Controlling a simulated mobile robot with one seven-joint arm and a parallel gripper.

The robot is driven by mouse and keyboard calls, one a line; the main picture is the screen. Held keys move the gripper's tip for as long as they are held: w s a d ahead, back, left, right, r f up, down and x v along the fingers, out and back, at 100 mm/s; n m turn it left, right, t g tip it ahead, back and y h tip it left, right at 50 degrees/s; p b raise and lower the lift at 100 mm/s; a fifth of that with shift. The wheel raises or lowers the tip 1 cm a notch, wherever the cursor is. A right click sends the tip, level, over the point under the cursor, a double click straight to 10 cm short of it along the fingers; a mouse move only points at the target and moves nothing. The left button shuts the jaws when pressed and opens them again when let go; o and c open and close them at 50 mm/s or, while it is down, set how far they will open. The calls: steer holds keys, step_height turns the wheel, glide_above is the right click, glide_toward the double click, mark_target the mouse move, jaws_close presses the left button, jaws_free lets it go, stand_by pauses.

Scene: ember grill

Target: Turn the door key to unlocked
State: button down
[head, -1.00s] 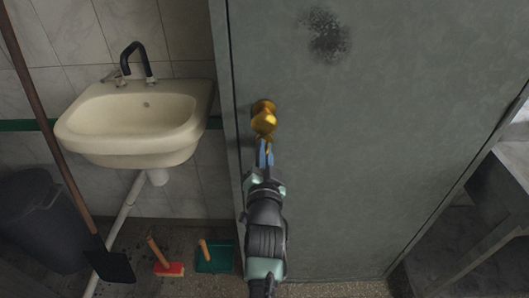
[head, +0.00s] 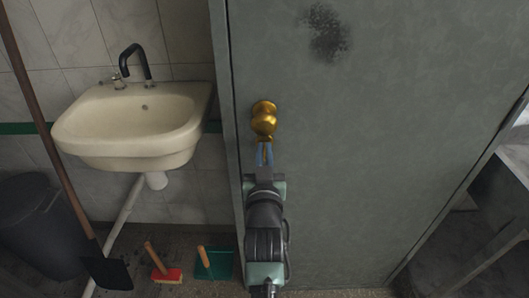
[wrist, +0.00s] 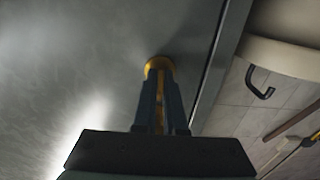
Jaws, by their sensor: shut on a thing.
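The grey-green door (head: 370,150) fills the middle and right of the head view. A round brass knob (head: 264,122) sits near its left edge. My gripper (head: 265,153) is just below the knob, pointing at the door. Its two blue fingers are shut on the narrow brass key (wrist: 159,112), which shows as a thin gold strip between them in the wrist view. A rounded brass piece (wrist: 159,66) shows beyond the fingertips (wrist: 159,90) there. The keyhole is hidden by the fingers and knob, so I cannot tell the key's exact angle.
A cream sink (head: 133,125) with a black tap hangs left of the door. A long-handled shovel (head: 60,165) and a dark bin (head: 38,225) stand at far left. A red brush (head: 166,274) and green dustpan (head: 215,262) lie on the floor. A grey table (head: 495,200) is at right.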

stand_by(0.4)
steer(key=c, duration=1)
jaws_free()
steer(key=s, duration=1.3)
